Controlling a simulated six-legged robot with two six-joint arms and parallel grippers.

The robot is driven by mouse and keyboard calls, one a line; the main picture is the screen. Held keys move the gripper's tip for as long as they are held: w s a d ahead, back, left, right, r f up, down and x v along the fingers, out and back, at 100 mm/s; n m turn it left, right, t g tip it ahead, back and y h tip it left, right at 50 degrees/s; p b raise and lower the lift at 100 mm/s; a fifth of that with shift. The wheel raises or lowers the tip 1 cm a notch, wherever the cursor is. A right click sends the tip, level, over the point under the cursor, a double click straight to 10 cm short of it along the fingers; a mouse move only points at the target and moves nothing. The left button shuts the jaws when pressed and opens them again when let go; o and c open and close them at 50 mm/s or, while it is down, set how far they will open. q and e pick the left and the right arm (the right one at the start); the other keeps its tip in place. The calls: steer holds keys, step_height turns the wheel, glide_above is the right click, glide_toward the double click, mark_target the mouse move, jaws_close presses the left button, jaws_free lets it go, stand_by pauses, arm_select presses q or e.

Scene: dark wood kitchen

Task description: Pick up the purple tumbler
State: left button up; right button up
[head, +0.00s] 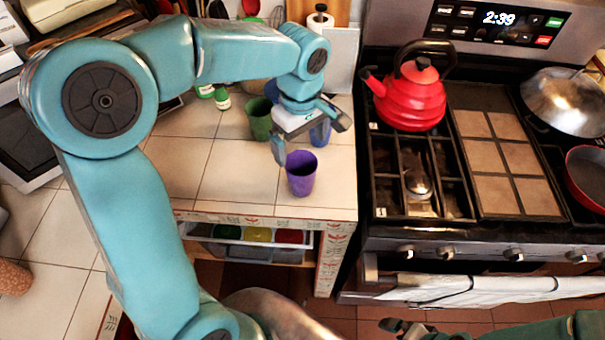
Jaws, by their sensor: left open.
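The purple tumbler (301,177) stands upright on the tiled counter (230,180) near its front right corner. My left gripper (312,146) is open above and just behind the tumbler, with one finger to the upper left of its rim and the other to the upper right. The gripper looks empty. A blue cup (320,133) stands behind it, partly hidden by the gripper. A green cup (259,119) stands to the left of the gripper. Part of my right gripper (400,327) shows at the bottom edge, too little to tell its jaws.
A red kettle (410,95) sits on the stove right of the counter. Small green-capped bottles (221,97) stand at the back. A metal wok (563,100) and a red pan (587,178) are at the far right. The counter left of the tumbler is clear.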

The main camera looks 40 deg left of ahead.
arm_select(q)
glide_toward(301, 168)
steer(key=shift+s+d+f, duration=0.2)
steer(key=shift+s+d, duration=0.15)
steer(key=shift+s, duration=0.25)
steer(key=shift+s+d+f, duration=0.15)
steer(key=shift+s+d, duration=0.15)
steer(key=shift+s, duration=0.3)
steer(key=shift+d+f, duration=0.15)
steer(key=shift+f, duration=0.1)
step_height(301, 168, down, 5)
steer(key=shift+r+p, duration=0.2)
steer(key=shift+p, duration=0.55)
steer(key=shift+w+f, duration=0.15)
steer(key=shift+f, duration=0.05)
steer(key=shift+d+r, duration=0.1)
steer(key=shift+d, duration=0.05)
steer(key=c, duration=0.9)
